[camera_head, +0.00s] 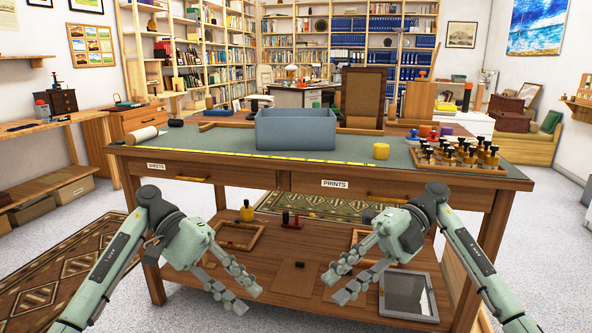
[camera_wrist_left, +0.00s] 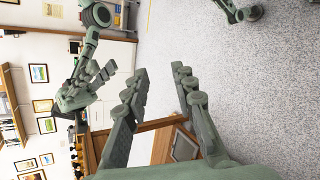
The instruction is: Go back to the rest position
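My left gripper (camera_head: 246,291) hangs in front of the work table (camera_head: 240,168), below the level of its top. Its fingers are spread apart with nothing between them. The left wrist view also shows these fingers (camera_wrist_left: 162,95) open and empty. My right gripper (camera_head: 339,281) is in front of the table too, to the right of the left one. Its fingers are apart and empty. The two grippers point inward toward each other and do not touch. My right arm shows at the upper left of the left wrist view.
A grey-blue bin (camera_head: 296,130), a yellow tape roll (camera_head: 381,151) and a rack of stamps (camera_head: 455,156) stand on the table. Frames lie on the lower shelf (camera_head: 285,283), including a glazed one (camera_head: 408,294) at right. A patterned rug (camera_head: 70,275) lies left.

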